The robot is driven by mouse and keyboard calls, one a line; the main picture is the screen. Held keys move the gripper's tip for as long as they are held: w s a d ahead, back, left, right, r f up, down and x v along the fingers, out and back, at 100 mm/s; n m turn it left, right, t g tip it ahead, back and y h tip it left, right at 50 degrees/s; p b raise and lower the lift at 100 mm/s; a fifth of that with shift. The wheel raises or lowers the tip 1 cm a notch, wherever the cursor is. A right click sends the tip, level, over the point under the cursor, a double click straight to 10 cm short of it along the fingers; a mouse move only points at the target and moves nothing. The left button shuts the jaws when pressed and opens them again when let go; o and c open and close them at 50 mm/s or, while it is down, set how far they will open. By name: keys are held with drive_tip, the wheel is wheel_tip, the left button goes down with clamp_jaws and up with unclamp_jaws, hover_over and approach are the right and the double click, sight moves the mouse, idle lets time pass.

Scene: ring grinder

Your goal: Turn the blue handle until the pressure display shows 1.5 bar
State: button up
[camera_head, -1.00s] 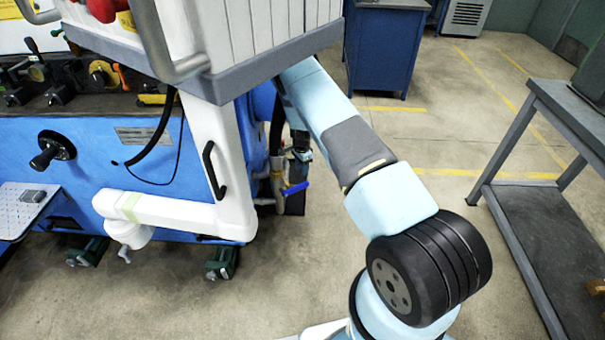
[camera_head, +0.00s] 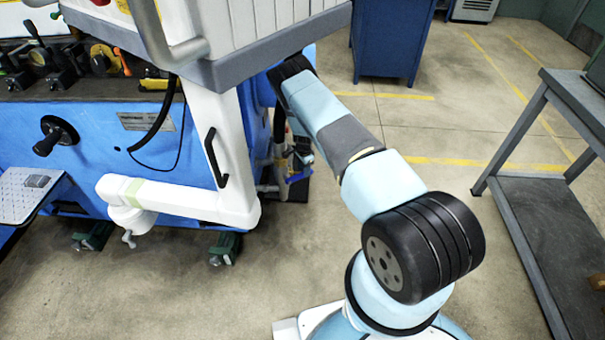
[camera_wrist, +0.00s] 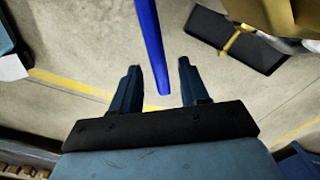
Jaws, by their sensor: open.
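The blue handle (camera_wrist: 152,45) is a long straight bar in the wrist view. It comes in from the top edge, and its free end lies between the two fingers of my gripper (camera_wrist: 158,68). The fingers are apart, with a visible gap on either side of the handle, and nothing is held. In the head view the blue handle (camera_head: 299,177) is a small blue piece low beside the machine, partly hidden. My gripper (camera_head: 303,155) is small and dark there, close to it. No pressure display can be made out.
The blue grinder (camera_head: 100,140) fills the left, with a white jointed arm (camera_head: 180,200) and black grip in front. A grey cabinet edge (camera_head: 270,55) hangs above my arm. A grey metal table (camera_head: 560,190) stands right. Floor between is open. A blue cabinet (camera_head: 390,45) stands behind.

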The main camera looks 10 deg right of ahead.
drive_tip(key=shift+f, duration=1.45)
drive_tip(key=shift+c, duration=0.3)
clamp_jaws()
drive_tip(key=shift+w+r, duration=0.1)
